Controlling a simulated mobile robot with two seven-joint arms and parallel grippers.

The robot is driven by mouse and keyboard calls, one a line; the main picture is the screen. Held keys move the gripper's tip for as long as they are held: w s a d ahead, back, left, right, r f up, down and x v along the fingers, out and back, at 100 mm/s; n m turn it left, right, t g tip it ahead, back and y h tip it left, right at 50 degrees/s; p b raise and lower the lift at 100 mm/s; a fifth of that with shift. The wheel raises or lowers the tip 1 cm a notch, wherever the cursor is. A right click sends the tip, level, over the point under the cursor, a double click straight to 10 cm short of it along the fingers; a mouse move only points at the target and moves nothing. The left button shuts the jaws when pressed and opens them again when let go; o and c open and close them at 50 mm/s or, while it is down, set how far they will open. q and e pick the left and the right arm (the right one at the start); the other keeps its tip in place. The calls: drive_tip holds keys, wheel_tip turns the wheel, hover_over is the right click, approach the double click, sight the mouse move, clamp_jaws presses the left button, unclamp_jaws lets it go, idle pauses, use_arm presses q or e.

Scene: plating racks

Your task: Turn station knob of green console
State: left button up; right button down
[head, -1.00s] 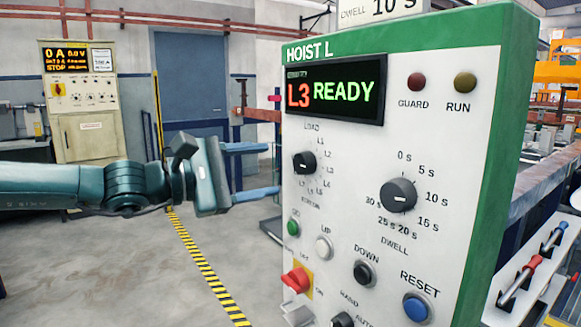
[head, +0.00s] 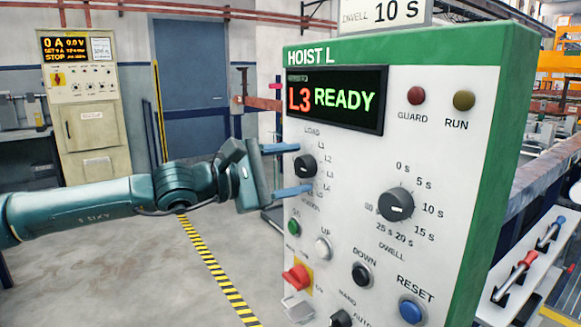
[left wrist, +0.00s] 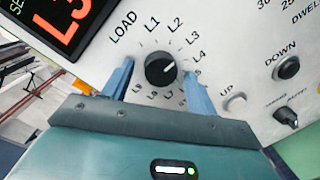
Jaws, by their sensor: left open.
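The green-edged console (head: 345,155) marked HOIST L fills the right half of the head view. Its display (head: 335,97) reads L3 READY. The black station knob (head: 305,166) sits below the display, ringed by LOAD and L-numbered marks. My left gripper (head: 291,170) is open at the console's face, one blue finger above the knob and one below. In the left wrist view the station knob (left wrist: 160,69) lies between the two spread fingers, with a visible gap on each side. Its white line points toward L3. My right gripper is not in view.
The black dwell knob (head: 396,206) is right of the station knob. Green, white, black and blue buttons and a red switch (head: 296,277) sit lower on the panel. Open floor lies left of the console.

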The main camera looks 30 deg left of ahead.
use_arm(q)
drive_tip(key=shift+c, duration=0.4)
drive_tip(key=c, duration=0.9)
drive_tip(key=shift+f, duration=0.1)
